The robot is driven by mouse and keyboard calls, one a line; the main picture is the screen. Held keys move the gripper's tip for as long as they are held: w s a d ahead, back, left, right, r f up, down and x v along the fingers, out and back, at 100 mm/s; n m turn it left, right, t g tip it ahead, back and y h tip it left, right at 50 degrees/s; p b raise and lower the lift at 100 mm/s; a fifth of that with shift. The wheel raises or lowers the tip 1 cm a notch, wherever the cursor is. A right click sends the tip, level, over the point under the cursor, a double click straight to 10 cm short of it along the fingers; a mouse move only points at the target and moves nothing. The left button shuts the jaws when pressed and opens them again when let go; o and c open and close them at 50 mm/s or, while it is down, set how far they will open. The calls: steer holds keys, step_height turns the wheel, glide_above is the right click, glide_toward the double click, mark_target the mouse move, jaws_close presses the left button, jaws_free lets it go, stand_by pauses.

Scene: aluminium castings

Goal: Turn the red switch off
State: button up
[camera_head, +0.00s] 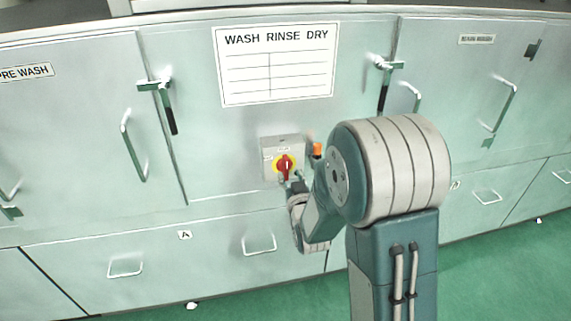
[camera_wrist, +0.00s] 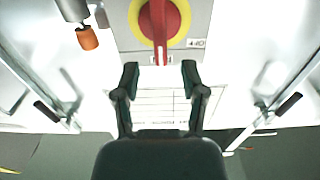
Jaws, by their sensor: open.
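The red switch (camera_head: 285,167) is a red knob on a yellow disc, on a small grey box (camera_head: 270,145) fixed to the cabinet front. In the head view the knob stands about upright. In the head view my arm covers the area right of the box, and my gripper is mostly hidden there.
An orange-tipped part (camera_head: 317,150) sticks out just right of the switch box; it also shows in the wrist view (camera_wrist: 87,38). Door latches (camera_head: 160,95) and bar handles (camera_head: 133,147) project from the cabinet. A WASH RINSE DRY sign (camera_head: 276,62) is above. Green floor (camera_head: 490,270) is open.

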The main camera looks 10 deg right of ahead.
mark_target(288, 167)
steer(key=w, duration=0.4)
steer(key=shift+w, duration=0.2)
steer(key=shift+w+a, duration=0.15)
steer(key=shift+w, duration=0.5)
jaws_close()
